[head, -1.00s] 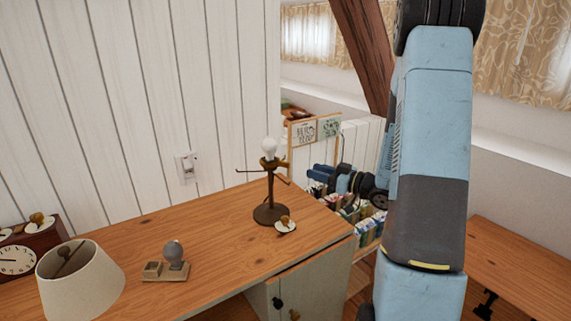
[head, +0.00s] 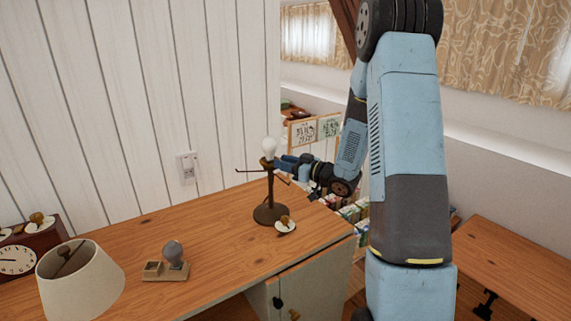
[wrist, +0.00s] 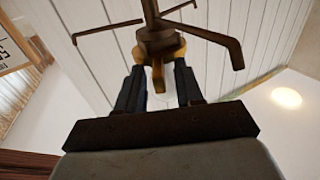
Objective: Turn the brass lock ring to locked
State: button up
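A dark bronze lamp stand (head: 270,194) stands upright on the wooden desk, with side arms and a white bulb (head: 268,148) on top. The brass lock ring (wrist: 177,50) is around the lamp's socket in the wrist view; a dark tab (wrist: 158,76) points from it toward my gripper. In the head view the ring area is small and its setting cannot be read. My gripper (wrist: 160,72) is open, its two dark fingers apart, with their tips close to either side of the ring. Contact cannot be told. In the head view my gripper (head: 279,164) reaches the lamp from the right.
A cream lampshade (head: 80,282), a small base with a grey bulb (head: 173,253) and a clock (head: 16,261) are on the desk's left. A white disc with a brass knob (head: 285,226) lies by the lamp's foot. The desk's middle (head: 220,240) is clear. A wall switch (head: 187,168) is behind.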

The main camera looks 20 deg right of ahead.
grip_shut()
dwell(0.6)
